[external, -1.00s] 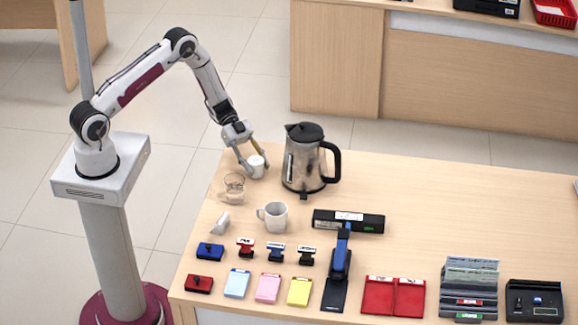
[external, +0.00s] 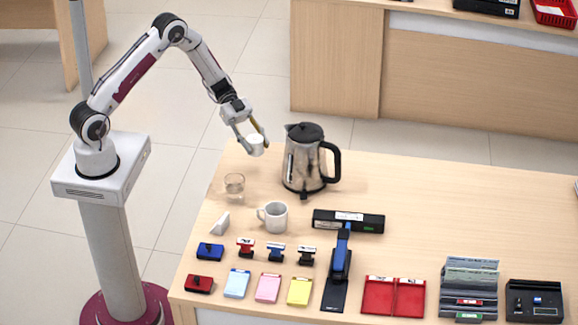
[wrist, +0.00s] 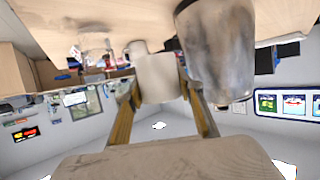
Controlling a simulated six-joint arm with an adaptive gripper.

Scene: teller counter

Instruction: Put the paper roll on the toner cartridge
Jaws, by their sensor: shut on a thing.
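The white paper roll (external: 256,146) is held between the fingers of my gripper (external: 252,142), raised above the counter's back left part. In the wrist view the paper roll (wrist: 157,79) sits between the two yellowish fingers of my gripper (wrist: 160,92). The toner cartridge (external: 362,223) is a long black box with a pale label. It lies on the counter to the right of the white mug, well to the right of and nearer than my gripper. The blue stapler's top end hides part of its front.
The steel kettle (external: 304,165) stands just right of my gripper, the tallest thing near it. A clear glass (external: 234,185) and a white mug (external: 273,216) stand nearer the front. The blue stapler (external: 341,257), stamps and pads fill the front. The counter's back right (external: 460,205) is clear.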

